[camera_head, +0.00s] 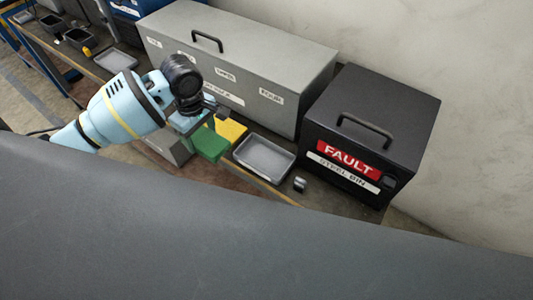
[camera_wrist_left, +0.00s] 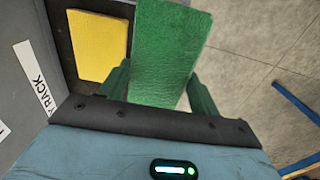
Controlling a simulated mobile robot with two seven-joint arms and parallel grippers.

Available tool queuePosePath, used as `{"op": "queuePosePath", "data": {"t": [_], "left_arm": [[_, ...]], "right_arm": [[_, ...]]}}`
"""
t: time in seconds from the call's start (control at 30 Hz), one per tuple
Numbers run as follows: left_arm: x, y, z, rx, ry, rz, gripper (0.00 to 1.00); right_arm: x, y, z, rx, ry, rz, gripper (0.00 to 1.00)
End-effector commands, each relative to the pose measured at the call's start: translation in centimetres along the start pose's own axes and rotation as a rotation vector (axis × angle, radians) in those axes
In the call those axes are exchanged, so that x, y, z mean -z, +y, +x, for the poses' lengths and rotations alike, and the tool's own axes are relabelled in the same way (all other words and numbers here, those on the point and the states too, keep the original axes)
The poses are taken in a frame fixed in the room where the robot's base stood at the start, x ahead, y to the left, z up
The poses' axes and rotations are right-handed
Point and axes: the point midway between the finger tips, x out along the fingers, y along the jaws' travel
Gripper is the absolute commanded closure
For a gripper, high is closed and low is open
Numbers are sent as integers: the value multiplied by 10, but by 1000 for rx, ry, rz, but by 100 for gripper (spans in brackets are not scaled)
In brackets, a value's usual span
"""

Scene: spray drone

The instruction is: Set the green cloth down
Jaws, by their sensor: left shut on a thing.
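The green cloth (camera_head: 209,144) is a flat folded rectangle near the front edge of the bench in the head view. It also fills the upper middle of the left wrist view (camera_wrist_left: 168,55). My left gripper (camera_wrist_left: 160,88) is shut on the green cloth, with one finger at each side of it. In the head view my left gripper (camera_head: 203,122) reaches in from the left, above the bench. I cannot tell whether the cloth touches the bench. My right gripper is not in view.
A yellow cloth (camera_head: 231,130) lies beside the green one. A grey tray (camera_head: 264,157) and a small metal piece (camera_head: 300,184) are to its right. A long grey box (camera_head: 255,75) and a black fault bin (camera_head: 365,130) stand behind. Floor (camera_wrist_left: 245,70) shows beyond the bench edge.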

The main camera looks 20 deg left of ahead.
Motion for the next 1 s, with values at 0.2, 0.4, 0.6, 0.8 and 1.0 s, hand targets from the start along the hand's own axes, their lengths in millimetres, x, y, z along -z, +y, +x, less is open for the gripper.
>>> {"op": "queuePosePath", "data": {"t": [0.2, 0.4, 0.6, 0.8, 1.0], "left_arm": [[-33, 23, 2, -4, -3, 8, 63], [-71, 49, 7, -3, 0, 8, 63], [-104, 72, 11, -2, -1, 6, 63], [-119, 82, 13, -1, 0, 5, 63], [-122, 84, 14, -1, 0, 5, 63]], "right_arm": [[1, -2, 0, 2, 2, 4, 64], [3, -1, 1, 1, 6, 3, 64], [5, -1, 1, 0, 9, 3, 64], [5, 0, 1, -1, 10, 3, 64], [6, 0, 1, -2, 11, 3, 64]]}}
